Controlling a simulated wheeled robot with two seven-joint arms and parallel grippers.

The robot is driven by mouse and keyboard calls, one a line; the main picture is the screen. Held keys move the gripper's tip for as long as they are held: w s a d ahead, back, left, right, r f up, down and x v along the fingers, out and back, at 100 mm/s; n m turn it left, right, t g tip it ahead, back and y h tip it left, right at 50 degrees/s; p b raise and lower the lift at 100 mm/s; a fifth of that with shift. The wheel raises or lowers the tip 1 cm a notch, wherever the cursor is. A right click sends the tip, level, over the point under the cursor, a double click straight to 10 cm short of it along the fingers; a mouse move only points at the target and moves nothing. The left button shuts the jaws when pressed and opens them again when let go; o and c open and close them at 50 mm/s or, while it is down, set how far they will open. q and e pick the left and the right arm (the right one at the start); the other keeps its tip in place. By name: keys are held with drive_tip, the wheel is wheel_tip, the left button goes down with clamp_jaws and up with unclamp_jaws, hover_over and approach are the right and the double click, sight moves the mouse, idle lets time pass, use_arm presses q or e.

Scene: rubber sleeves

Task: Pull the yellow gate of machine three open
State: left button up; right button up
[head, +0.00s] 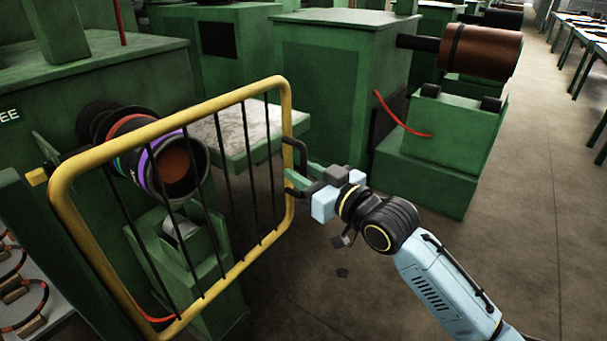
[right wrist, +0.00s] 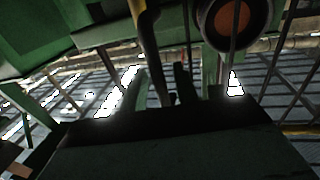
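The yellow gate (head: 285,110), a tubular frame with black bars, stands in front of the machine marked "...EE" (head: 60,95) at the left of the head view. Its black handle (head: 301,150) is on the gate's right upright. My right gripper (head: 301,180) is at the lower part of this handle, its green fingers pointing left. In the right wrist view the fingers (right wrist: 178,92) look spread apart, with the dark handle (right wrist: 182,82) between them and gaps beside it. Contact is hard to tell. The yellow upright (right wrist: 147,45) shows behind. My left gripper is not in view.
A dark roller with coloured rings (head: 180,170) sits behind the bars. Another green machine (head: 340,75) stands behind, with a copper-coloured roller (head: 482,52) at its right. Open floor (head: 530,200) lies to the right; tables (head: 585,45) line the far right.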

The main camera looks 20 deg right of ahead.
clamp_jaws()
idle(0.5)
